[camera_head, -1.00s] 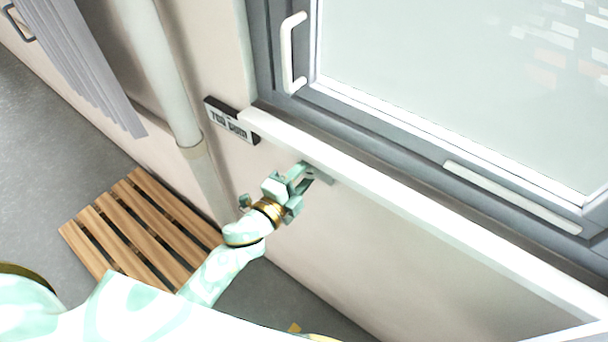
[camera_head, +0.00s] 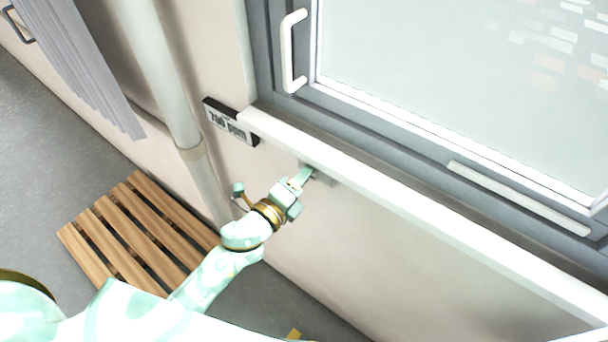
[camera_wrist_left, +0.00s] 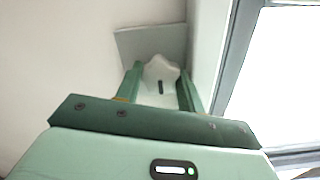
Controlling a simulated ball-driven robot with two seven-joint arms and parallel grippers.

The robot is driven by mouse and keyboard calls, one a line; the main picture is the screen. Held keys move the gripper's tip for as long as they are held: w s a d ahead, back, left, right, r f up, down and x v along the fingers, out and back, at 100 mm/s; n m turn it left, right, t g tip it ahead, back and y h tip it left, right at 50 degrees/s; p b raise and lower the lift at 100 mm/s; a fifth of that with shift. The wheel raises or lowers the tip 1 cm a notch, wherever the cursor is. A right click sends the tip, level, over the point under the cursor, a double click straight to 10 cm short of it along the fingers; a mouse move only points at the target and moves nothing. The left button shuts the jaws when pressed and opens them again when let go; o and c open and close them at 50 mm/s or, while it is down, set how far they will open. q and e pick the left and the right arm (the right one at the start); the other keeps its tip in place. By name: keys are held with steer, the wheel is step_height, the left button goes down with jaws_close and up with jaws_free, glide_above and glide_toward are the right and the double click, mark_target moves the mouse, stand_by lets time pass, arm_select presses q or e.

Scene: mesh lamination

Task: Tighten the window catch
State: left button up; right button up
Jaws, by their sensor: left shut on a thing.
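The catch's white lobed knob (camera_wrist_left: 160,70) sits between the two green fingers in the left wrist view, in front of a grey plate (camera_wrist_left: 140,42) on the wall. In the head view, the grey plate (camera_head: 323,178) shows just under the white sill, and the knob is hidden by my fingers. My left gripper (camera_head: 304,174) reaches up to it from below left, shut on the knob, with its fingers seen nearly edge-on. It also fills the lower part of the left wrist view (camera_wrist_left: 160,88). My right gripper is not in view.
The window frame (camera_head: 380,117) with a white handle (camera_head: 288,52) stands above the sill (camera_head: 400,197). A sign (camera_head: 230,121) and a vertical pipe (camera_head: 165,75) are on the wall to the left. A slatted wooden mat (camera_head: 80,245) lies on the floor.

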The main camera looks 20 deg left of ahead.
arm_select(q)
steer(key=shift+f, duration=0.1)
steer(key=o, duration=1)
steer(key=shift+w+r, duration=0.1)
steer(key=shift+r, duration=0.2)
